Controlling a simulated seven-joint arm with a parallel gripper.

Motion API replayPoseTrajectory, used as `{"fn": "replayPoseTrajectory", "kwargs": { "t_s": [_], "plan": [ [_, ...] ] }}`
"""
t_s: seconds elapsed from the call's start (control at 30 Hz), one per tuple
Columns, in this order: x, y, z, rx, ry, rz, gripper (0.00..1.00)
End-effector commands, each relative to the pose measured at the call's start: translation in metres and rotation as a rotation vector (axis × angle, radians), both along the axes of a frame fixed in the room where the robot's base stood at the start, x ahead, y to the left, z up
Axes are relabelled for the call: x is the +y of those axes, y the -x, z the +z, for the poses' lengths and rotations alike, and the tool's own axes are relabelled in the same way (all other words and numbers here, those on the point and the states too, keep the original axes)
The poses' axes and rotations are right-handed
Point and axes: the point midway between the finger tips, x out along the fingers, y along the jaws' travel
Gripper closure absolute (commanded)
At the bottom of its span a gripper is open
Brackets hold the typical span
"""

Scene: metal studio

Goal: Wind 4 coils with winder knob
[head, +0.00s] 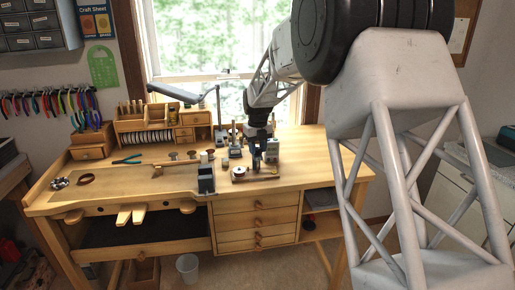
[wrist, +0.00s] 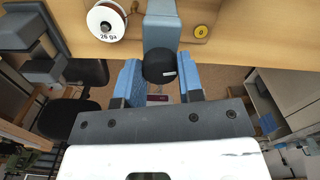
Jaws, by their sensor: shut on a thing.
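The winder stands on a wooden base near the bench's front edge. In the wrist view its grey-blue upright block (wrist: 162,22) has a round black knob (wrist: 159,67) at its near end. My gripper (wrist: 160,75) has a blue finger on each side of this knob and is shut on it. A white wire spool (wrist: 106,21) marked "26 ga" sits left of the block, and a small yellow round piece (wrist: 200,31) sits to its right.
The wooden workbench (head: 130,178) has free room at its left and middle. A lamp (head: 175,94) reaches over the back.

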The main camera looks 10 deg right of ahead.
Motion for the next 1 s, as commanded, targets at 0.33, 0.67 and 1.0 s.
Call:
{"fn": "replayPoseTrajectory", "kwargs": {
  "t_s": [0.33, 0.67, 1.0],
  "plan": [
    [-0.0003, -0.0005, 0.0029, -0.004, 0.000, -0.092, 0.89],
    [-0.0003, -0.0005, 0.0029, -0.003, 0.000, -0.095, 0.89],
    [-0.0001, -0.0001, 0.0012, -0.001, 0.000, -0.094, 0.40]
  ]
}}
